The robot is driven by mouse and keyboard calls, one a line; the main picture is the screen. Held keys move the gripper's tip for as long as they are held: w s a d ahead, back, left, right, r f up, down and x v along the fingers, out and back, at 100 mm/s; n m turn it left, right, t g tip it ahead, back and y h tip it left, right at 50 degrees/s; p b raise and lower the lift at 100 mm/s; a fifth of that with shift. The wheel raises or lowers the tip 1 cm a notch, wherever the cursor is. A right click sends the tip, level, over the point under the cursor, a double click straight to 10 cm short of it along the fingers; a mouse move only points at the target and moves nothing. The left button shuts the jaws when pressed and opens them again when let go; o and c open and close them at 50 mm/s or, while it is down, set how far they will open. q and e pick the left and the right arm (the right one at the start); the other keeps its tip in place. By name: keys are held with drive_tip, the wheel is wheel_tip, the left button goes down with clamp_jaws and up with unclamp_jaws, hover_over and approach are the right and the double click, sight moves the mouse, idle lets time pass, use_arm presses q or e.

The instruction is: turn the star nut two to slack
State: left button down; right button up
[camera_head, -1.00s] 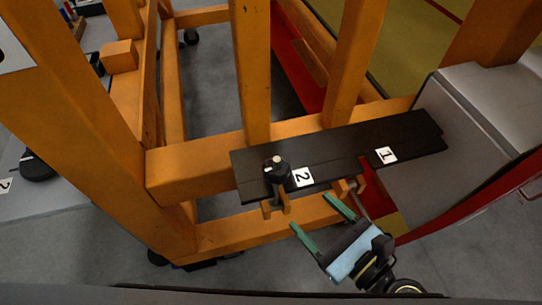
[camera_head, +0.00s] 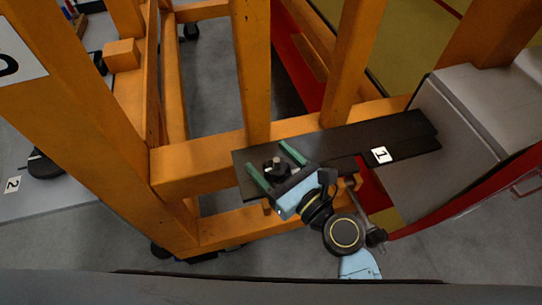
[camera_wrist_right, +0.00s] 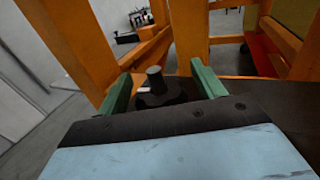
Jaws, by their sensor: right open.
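The star nut two (camera_head: 274,167) is a black knob with a grey stud end, on the left part of a black plate (camera_head: 343,143). In the right wrist view the nut (camera_wrist_right: 158,92) sits between the two green fingers. My right gripper (camera_head: 275,166) is open, with one green finger on each side of the nut. I cannot tell whether either finger touches it. The gripper body hides the label 2 beside the nut. My left gripper is not in view.
Orange frame posts (camera_head: 249,70) rise behind the plate, close to the gripper. A label 1 (camera_head: 380,155) lies on the plate's right part. A grey block (camera_head: 460,130) stands at the right. Grey floor is open in front.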

drive_tip(key=shift+w+a, duration=0.2)
drive_tip(key=c, duration=1)
